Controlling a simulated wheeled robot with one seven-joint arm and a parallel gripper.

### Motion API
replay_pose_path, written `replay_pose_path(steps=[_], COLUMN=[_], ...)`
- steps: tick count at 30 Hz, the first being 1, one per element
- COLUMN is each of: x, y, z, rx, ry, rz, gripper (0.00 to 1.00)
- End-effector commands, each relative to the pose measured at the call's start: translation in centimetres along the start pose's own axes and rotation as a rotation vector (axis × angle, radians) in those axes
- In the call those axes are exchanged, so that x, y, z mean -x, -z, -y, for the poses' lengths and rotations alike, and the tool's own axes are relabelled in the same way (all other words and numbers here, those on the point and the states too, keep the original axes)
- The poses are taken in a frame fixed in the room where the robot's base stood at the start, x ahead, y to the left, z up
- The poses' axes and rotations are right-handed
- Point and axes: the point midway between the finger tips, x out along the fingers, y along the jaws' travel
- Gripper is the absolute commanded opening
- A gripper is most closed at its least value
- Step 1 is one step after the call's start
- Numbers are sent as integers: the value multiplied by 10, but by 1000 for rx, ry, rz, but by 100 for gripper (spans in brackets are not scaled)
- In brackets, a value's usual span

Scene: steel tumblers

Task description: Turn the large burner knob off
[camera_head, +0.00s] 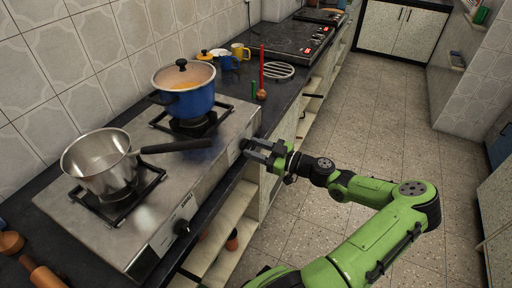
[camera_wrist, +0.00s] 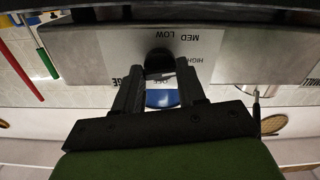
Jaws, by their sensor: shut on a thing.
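The large burner knob (camera_wrist: 158,60) is a black knob on the steel stove's front panel. My gripper (camera_wrist: 159,80) is shut on the knob, one dark finger on either side. In the head view, my gripper (camera_head: 257,151) reaches the right end of the panel, and the knob is mostly hidden by the fingers. I cannot tell which label the knob points at.
A blue pot (camera_head: 185,97) stands on the far burner. A steel saucepan (camera_head: 97,165) stands on the near burner, its black handle pointing towards my gripper. A second knob (camera_head: 182,228) is on the panel's near end. The floor (camera_head: 375,130) to the right is clear.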

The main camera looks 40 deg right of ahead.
Motion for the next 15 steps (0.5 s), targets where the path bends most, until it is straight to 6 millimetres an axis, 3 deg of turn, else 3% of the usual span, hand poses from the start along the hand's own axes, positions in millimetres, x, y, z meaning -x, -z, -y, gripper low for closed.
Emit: replay_pose_path(steps=[15], x=[0], y=[2], z=[1], rx=[-491], ry=[1], rz=[4], gripper=[9])
